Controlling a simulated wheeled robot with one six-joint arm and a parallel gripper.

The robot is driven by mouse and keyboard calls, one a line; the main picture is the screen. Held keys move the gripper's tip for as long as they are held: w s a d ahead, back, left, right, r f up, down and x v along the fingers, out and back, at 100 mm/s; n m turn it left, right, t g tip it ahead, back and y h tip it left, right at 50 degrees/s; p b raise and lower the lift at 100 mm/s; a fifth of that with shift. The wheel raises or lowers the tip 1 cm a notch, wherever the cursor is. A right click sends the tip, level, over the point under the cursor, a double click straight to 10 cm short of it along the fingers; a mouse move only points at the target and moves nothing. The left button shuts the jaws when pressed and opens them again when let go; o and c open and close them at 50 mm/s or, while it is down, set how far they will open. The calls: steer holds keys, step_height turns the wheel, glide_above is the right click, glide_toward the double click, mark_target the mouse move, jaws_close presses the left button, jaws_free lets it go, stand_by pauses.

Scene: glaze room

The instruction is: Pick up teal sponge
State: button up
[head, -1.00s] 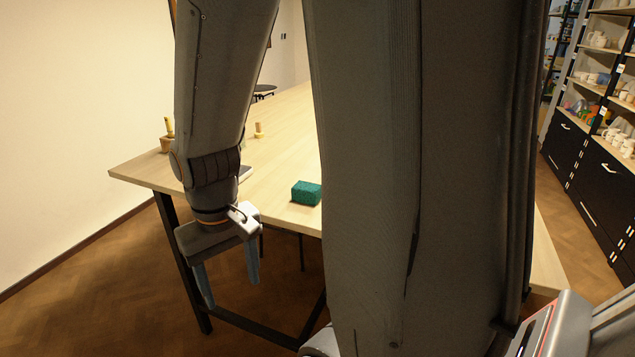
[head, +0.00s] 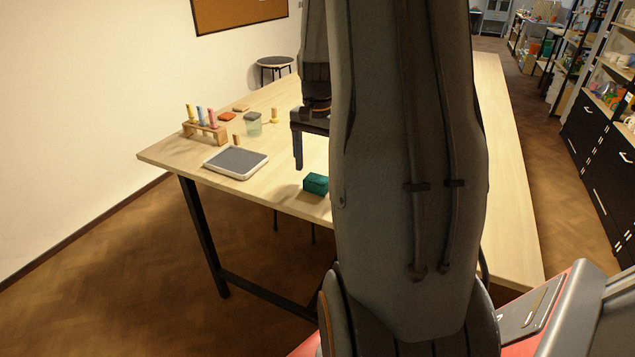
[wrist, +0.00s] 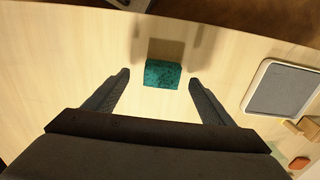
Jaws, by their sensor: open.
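The teal sponge (head: 316,184) lies on the light wooden table near its front edge, partly beside my arm in the head view. In the wrist view the sponge (wrist: 163,74) is just beyond the fingertips, about midway between them. My gripper (wrist: 159,80) is open and empty, with one finger on each side of the sponge's line. In the head view one finger of my gripper (head: 298,152) hangs above the table, behind the sponge; the other finger is hidden by my arm.
A white-rimmed grey tray (head: 209,162) lies left of the sponge. The table's front edge (head: 250,196) is close to the sponge. Table around the sponge is clear.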

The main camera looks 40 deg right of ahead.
mark_target(317, 178)
steer(key=shift+w+d+f+p, duration=0.15)
steer(key=shift+f+p, duration=0.35)
steer(key=shift+f, duration=0.75)
steer(key=shift+w+a+f+p, duration=0.1)
steer(key=shift+f+p, duration=0.4)
steer(key=shift+f, duration=0.75)
steer(key=shift+c, duration=0.6)
steer(key=c, duration=1)
